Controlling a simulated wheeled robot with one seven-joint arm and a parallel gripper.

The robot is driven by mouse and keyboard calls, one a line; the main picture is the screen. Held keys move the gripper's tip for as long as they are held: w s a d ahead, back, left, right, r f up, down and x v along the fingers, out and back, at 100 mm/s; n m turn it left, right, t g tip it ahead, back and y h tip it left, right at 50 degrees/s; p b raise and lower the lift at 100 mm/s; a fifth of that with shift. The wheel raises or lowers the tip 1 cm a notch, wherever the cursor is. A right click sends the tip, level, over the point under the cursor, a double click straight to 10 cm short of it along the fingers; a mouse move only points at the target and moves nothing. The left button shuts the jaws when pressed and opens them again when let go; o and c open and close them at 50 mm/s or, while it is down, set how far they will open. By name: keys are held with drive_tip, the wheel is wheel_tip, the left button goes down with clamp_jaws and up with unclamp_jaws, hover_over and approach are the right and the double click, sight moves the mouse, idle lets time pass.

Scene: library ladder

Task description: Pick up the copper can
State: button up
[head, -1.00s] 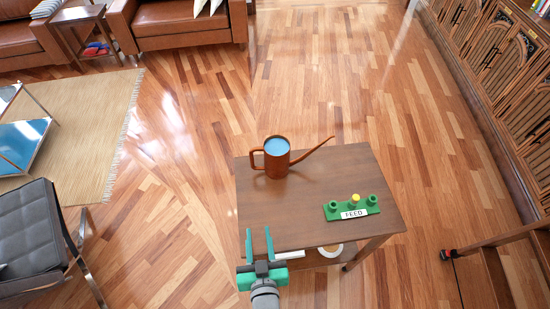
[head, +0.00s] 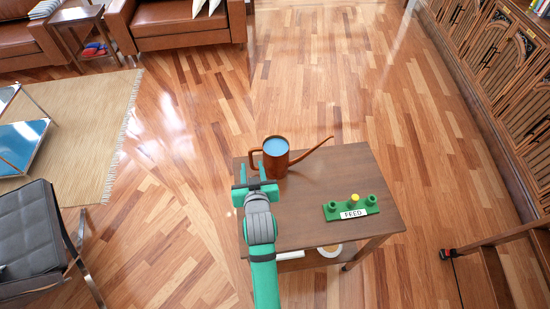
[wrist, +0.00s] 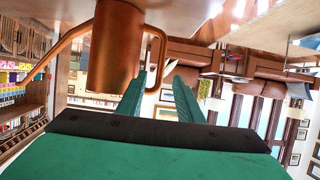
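The copper can (head: 277,160) stands upright near the back left of the small wooden table, with a blue surface inside its round top. Its long thin spout points right and its loop handle points left. In the wrist view, which looks upside down, the can (wrist: 115,50) hangs from the top. My gripper (head: 253,168) is open, at the handle side of the can. In the wrist view the handle shows between the two green fingertips of my gripper (wrist: 160,70). I cannot tell whether a finger touches it.
A green stand (head: 352,208) with a FEED label and a yellow knob sits at the table's front right. The wooden table (head: 320,180) is otherwise mostly bare. A white bowl (head: 330,249) shows below the tabletop. Open floor lies behind the table.

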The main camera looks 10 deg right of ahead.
sight(250, 159)
drive_tip(key=shift+x, duration=1.15)
drive_tip(key=x, duration=0.5)
drive_tip(key=shift+a, duration=0.1)
clamp_jaws()
drive_tip(key=shift+w+r, duration=0.2)
